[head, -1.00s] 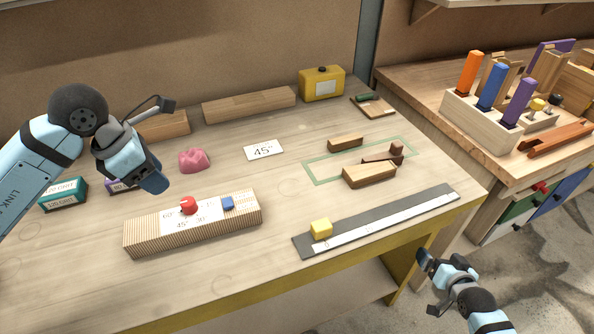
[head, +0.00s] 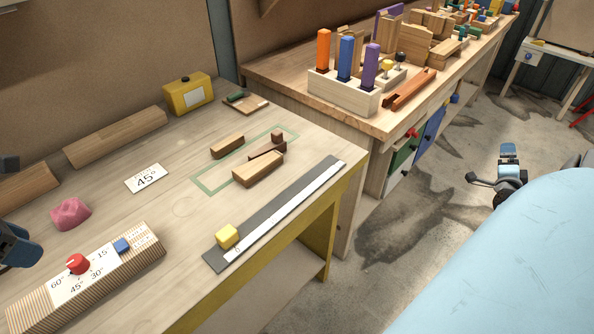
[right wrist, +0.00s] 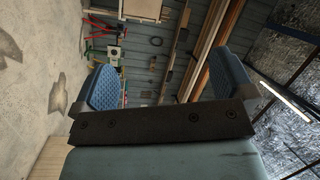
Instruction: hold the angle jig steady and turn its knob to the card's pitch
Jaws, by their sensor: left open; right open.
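The angle jig (head: 130,262) is a ribbed wooden block at the lower left of the head view. It has a white dial face marked 60, 45, 30 and 15, a red knob (head: 78,264) and a blue piece (head: 121,246). The card (head: 147,178) reads 45° and lies flat behind the jig. My left gripper (head: 18,248) is cut by the left edge, near the jig's left end; its fingertips are hard to make out. My right gripper (head: 508,160) is off the bench at the right, over the floor. The right wrist view shows its blue fingers (right wrist: 160,85) apart and empty.
A grey and white rule strip (head: 290,207) with a yellow cube (head: 227,236) lies along the bench's front edge. Wooden blocks (head: 258,169) sit by a green outline. A pink lump (head: 70,214) is behind the jig. A second bench (head: 300,88) stands at the right.

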